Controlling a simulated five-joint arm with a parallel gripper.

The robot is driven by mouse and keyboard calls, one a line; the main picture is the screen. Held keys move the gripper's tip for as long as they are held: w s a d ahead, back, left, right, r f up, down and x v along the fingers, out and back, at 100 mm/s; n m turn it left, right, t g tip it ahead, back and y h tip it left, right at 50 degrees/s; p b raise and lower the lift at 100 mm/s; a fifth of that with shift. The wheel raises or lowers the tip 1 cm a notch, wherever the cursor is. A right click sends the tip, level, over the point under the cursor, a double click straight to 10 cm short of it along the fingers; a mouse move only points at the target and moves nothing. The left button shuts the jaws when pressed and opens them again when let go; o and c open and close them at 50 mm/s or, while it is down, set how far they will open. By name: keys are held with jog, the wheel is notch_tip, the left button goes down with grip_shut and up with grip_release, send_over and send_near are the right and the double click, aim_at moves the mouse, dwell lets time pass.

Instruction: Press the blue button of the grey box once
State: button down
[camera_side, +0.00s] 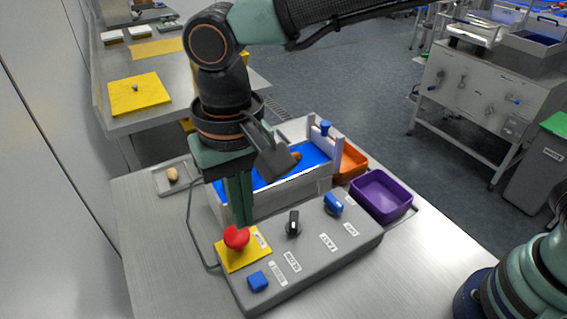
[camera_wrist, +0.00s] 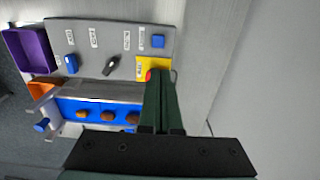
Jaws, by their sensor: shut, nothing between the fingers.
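The grey box (camera_side: 318,262) stands on the metal table. In the wrist view the fingers (camera_wrist: 160,82) partly cover the red button (camera_wrist: 149,75). The blue button is clear of the fingers and uncovered.
The box also bears a black knob (camera_side: 293,222) and a blue knob (camera_side: 333,203). Behind it is a conveyor with a blue belt (camera_side: 312,156) carrying brown dates. An orange bin (camera_side: 352,163) and a purple bin (camera_side: 381,196) stand right. A small tray (camera_side: 160,183) is at left.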

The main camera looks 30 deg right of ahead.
aim_at(254, 276)
notch_tip(254, 276, down, 14)
dwell(0.7)
jog(key=shift+f, duration=0.1)
jog(key=shift+d+f, duration=0.15)
jog(key=shift+f, duration=0.85)
notch_tip(254, 276, up, 16)
jog(key=shift+w+a+f, duration=0.2)
jog(key=shift+a+f, duration=0.05)
jog(key=shift+a, duration=0.1)
